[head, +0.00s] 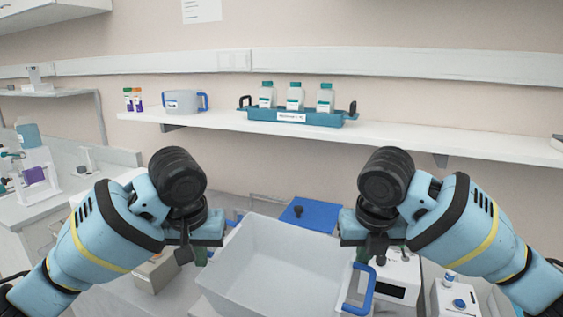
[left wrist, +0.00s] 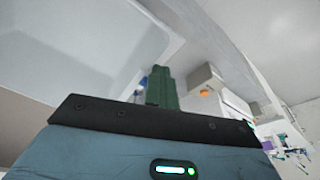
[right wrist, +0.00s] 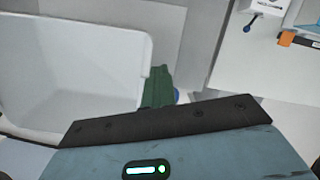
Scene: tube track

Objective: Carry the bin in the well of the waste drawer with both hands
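The bin (head: 275,262) is a large, pale, open-topped, empty box in the lower middle of the head view. A blue handle (head: 369,283) shows on its right side, and a bit of blue shows on its left. My left gripper (head: 202,256) is at the bin's left side, its green fingers together at the handle (left wrist: 143,80). My right gripper (head: 382,252) is at the right handle, its green fingers (right wrist: 158,88) also together. The bin's wall also shows in the right wrist view (right wrist: 140,60). The drawer well is not clearly visible.
A wall shelf (head: 425,138) holds a teal rack (head: 300,117) with three bottles and a grey tub (head: 183,102). A blue panel (head: 310,215) lies behind the bin. A white device (head: 398,278) stands close on the right, and a beige box (head: 155,272) on the left.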

